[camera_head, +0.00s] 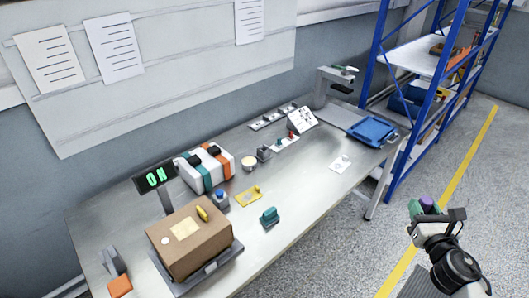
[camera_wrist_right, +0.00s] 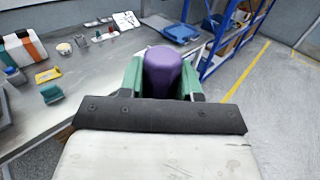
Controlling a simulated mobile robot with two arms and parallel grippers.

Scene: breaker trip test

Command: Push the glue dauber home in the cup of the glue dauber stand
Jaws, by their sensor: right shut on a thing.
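My right gripper (camera_head: 425,211) is shut on a purple, round-topped thing (camera_wrist_right: 162,72), which I take to be the glue dauber. The purple thing sits between the green fingers in the wrist view; its lower part is hidden. In the head view the gripper is over the floor, right of the bench and apart from it. I cannot tell for sure which thing is the glue dauber stand. A small teal block-like thing (camera_head: 269,217) stands near the bench's front edge, and a small grey holder (camera_head: 264,153) stands farther back. My left gripper is not in view.
The grey bench (camera_head: 308,186) carries a cardboard box (camera_head: 190,248), a yellow plate (camera_head: 249,196), a blue-capped jar (camera_head: 220,198), a striped case (camera_head: 205,166) and a blue tray (camera_head: 372,130). A blue shelf rack (camera_head: 408,115) stands at the back right. The bench's front right is mostly clear.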

